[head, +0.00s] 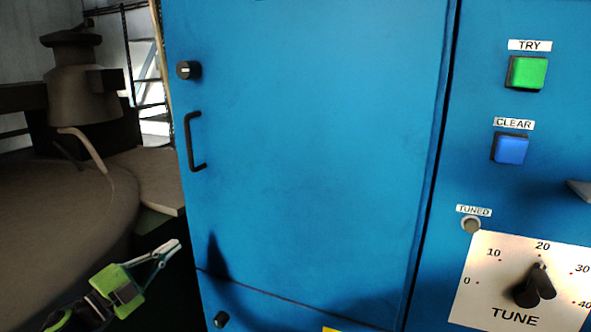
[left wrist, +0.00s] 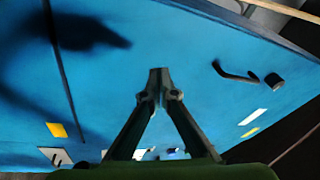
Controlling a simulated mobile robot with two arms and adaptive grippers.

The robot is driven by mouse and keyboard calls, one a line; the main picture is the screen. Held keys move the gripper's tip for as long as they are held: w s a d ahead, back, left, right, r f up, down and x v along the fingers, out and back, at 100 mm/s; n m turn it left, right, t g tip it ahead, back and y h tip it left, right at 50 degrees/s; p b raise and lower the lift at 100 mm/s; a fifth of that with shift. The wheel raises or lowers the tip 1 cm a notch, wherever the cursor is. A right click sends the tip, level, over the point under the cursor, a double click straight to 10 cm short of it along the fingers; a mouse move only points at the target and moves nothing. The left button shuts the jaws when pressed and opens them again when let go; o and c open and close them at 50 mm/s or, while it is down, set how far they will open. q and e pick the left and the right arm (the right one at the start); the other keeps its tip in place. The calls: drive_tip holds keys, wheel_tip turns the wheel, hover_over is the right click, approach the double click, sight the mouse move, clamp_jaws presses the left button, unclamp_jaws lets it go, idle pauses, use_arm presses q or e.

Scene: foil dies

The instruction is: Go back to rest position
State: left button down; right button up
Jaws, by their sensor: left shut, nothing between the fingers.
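My left gripper (head: 172,249) is in the lower left of the head view, shut and empty, left of the blue cabinet door. It also shows in the left wrist view (left wrist: 158,75), its two fingers meeting at the tips. The blue cabinet (head: 310,150) fills the middle and right of the head view, and its door looks shut. A black handle (head: 194,141) and a black knob (head: 188,70) are on the door's left side. The handle also shows in the left wrist view (left wrist: 235,73). My right gripper cannot be made out; a grey tip shows at the right edge.
The panel right of the door has a green TRY button (head: 527,72), a blue CLEAR button (head: 510,148), a TUNED lamp (head: 471,225) and a TUNE dial (head: 535,286). A large brown machine (head: 60,200) stands at left. A dark gap lies between it and the cabinet.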

use_arm(q)
drive_tip(key=s+d+f+n+g+y, duration=0.25)
drive_tip(key=s+f+n+y, duration=0.45)
drive_tip(key=f, duration=0.4)
drive_tip(key=s+d+f+n+g+y, duration=0.2)
drive_tip(key=s+d+f+n+y, duration=0.15)
drive_tip(key=s+f+n, duration=0.65)
drive_tip(key=s+d+f+n+g, duration=0.15)
drive_tip(key=s+f+g, duration=0.25)
drive_tip(key=s, duration=0.9)
drive_tip(key=s+d+f+g, duration=0.25)
drive_tip(key=s+g, duration=0.25)
drive_tip(key=s, duration=0.7)
wheel_tip(320, 180, down, 27)
drive_tip(key=s+g, duration=0.1)
drive_tip(key=s, duration=0.1)
drive_tip(key=s+a+f+g, duration=0.1)
drive_tip(key=s+a+f, duration=0.2)
drive_tip(key=s+f, duration=1.3)
drive_tip(key=shift+s+a, duration=0.2)
drive_tip(key=shift+s, duration=0.6)
drive_tip(key=shift+f+g+y, duration=0.1)
drive_tip(key=shift+g+y, duration=0.15)
